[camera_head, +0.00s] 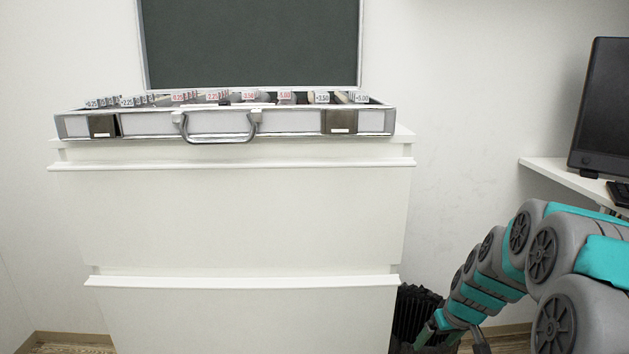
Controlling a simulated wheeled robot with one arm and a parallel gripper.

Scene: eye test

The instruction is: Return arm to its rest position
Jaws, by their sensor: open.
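My arm, grey with teal bands, enters from the right edge and curves down to the lower middle-right. My gripper (453,343) is at its end, at the bottom edge of the picture, to the right of the white cabinet. Its fingers are spread apart with nothing seen between them. The fingertips are partly cut off by the bottom edge.
A white drawer cabinet (240,215) carries an open case (290,122) with a metal handle and several labelled lenses. A black ribbed object (413,310) stands behind my gripper. A monitor (605,110) stands on a white desk (560,170) at right, near my arm.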

